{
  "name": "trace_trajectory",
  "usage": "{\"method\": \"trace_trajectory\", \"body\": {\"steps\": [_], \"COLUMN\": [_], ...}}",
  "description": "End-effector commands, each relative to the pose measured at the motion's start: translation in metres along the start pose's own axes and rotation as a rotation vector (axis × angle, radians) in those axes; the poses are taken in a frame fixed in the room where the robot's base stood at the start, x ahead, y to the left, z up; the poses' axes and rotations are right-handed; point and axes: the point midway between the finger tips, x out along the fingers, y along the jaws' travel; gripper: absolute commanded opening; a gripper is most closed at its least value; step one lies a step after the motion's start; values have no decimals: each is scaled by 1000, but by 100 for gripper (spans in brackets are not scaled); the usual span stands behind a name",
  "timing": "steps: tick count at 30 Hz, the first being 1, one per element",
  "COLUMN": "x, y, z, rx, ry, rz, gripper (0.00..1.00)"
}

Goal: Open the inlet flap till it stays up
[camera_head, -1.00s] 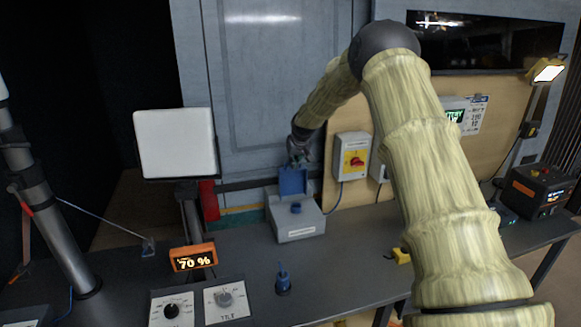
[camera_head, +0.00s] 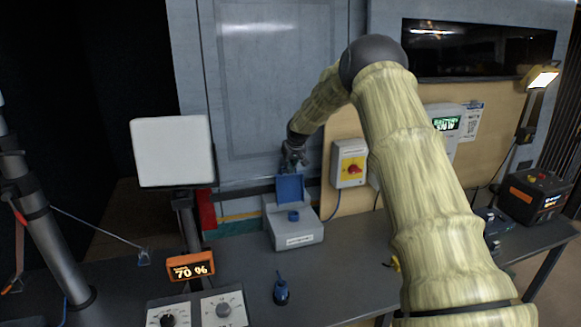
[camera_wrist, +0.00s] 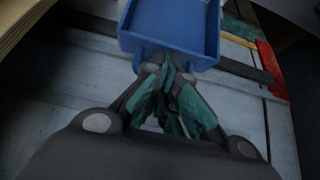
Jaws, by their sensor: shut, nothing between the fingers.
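The inlet flap (camera_head: 290,188) is a blue lid that stands raised at the back of a grey inlet box (camera_head: 297,238) on the dark bench. A blue round socket (camera_head: 293,216) shows on the box in front of it. My gripper (camera_head: 291,160) is just above and behind the flap's top edge, its fingers shut and empty. In the wrist view the blue flap (camera_wrist: 170,28) fills the top middle, and the shut fingertips (camera_wrist: 166,68) are close to its edge. I cannot tell whether they touch it.
A grey isolator with a red knob on yellow (camera_head: 352,167) is on the wall panel right of the box. An orange display reading 70 % (camera_head: 190,267), dial panels (camera_head: 222,309) and a blue plug (camera_head: 281,291) are in front. A white screen (camera_head: 173,151) stands left.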

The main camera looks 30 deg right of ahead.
Motion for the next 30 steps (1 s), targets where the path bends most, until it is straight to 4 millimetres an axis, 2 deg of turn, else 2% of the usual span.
{"method": "trace_trajectory", "body": {"steps": [30], "x": [-2], "y": [2], "z": [-3], "rx": [-1], "ry": [6], "rz": [1], "gripper": [36]}}
